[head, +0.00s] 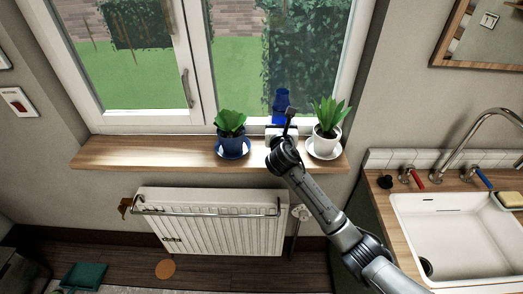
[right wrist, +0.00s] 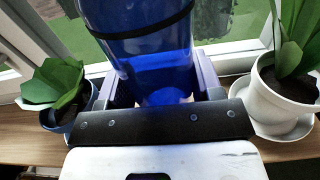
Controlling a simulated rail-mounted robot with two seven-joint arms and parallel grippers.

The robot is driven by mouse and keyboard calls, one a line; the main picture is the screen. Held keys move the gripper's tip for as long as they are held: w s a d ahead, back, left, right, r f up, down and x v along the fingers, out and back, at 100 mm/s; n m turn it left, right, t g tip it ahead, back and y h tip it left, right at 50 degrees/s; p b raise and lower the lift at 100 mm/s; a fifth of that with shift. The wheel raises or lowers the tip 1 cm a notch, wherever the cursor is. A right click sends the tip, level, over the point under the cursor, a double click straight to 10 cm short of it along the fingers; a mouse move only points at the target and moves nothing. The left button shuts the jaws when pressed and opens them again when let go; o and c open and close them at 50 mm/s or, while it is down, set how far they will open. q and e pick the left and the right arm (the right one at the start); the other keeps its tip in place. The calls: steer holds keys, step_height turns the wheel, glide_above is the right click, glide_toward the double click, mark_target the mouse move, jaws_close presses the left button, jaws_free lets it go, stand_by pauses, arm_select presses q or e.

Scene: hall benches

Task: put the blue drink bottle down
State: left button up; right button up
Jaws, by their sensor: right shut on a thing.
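The blue drink bottle (head: 281,98) is upright at the window, above the wooden sill (head: 110,150) and between two potted plants. In the right wrist view the see-through blue bottle (right wrist: 150,55), with a dark band, fills the space between the fingers. My right gripper (head: 283,122) is shut on it, with one finger on each side, also seen in the right wrist view (right wrist: 162,85). The gripper hides the bottle's base in the head view, so I cannot tell whether it touches the sill. My left gripper is out of view.
A plant in a blue pot (head: 231,145) stands left of the bottle, and one in a white pot (head: 325,140) close on its right. The window glass (head: 240,60) is behind. The sill's left part is bare. A sink (head: 450,230) is at right.

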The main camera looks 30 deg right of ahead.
steer(key=shift+w+f, duration=0.1)
steer(key=shift+f, duration=0.25)
steer(key=f+b, duration=0.1)
steer(key=f, duration=0.2)
steer(key=shift+s+d+f+b, duration=0.15)
steer(key=shift+s+f+b, duration=0.1)
steer(key=shift+b, duration=0.1)
steer(key=shift+w+f, duration=0.1)
steer(key=shift+f, duration=0.45)
step_height(320, 180, down, 4)
steer(key=shift+f+b, duration=0.1)
steer(key=shift+b, duration=0.95)
steer(key=shift+f, duration=0.15)
